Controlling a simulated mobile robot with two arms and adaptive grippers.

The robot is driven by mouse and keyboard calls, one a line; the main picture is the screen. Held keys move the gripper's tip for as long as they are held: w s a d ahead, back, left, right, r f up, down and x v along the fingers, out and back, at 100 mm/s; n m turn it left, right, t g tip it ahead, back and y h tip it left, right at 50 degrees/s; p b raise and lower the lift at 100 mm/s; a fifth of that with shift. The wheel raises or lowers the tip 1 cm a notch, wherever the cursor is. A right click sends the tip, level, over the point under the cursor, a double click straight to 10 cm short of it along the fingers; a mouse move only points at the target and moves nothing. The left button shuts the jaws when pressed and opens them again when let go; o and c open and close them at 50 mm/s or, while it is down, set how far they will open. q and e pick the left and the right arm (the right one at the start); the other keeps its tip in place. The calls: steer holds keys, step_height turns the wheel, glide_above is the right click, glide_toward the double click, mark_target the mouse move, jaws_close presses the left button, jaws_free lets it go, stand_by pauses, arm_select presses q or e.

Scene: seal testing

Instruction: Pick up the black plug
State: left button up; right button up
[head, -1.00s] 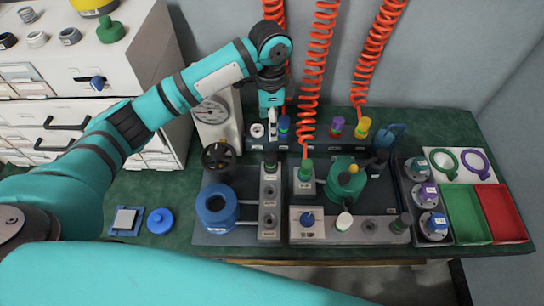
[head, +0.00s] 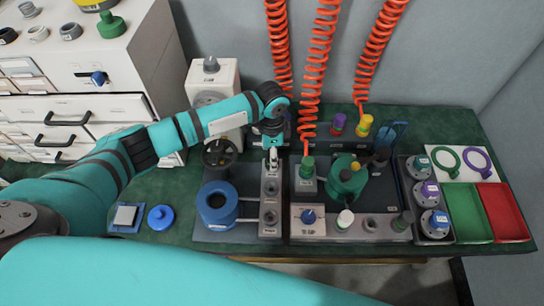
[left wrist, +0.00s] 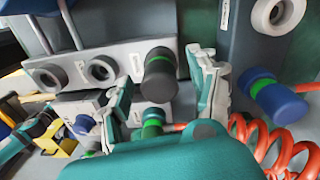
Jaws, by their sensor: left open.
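The black plug (left wrist: 160,82) has a green band and sits at the end of a grey block (left wrist: 70,72) with round ports, as the left wrist view shows. The block also shows in the head view (head: 270,232). My left gripper (left wrist: 165,95) is open, with a finger on each side of the plug; I cannot tell whether either finger touches it. In the head view my left gripper (head: 271,162) is over the far end of the block and hides the plug there. My right gripper is not in view.
A green connector (head: 306,166) on a red coiled hose (head: 316,70) stands close to the right. A blue ring-shaped part (head: 217,203) and a dark handwheel (head: 218,153) are to the left. Green (head: 466,220) and red (head: 503,212) trays lie far right.

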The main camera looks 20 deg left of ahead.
arm_select(q)
steer(key=shift+f, duration=0.25)
jaws_close()
steer(key=shift+r, duration=0.2)
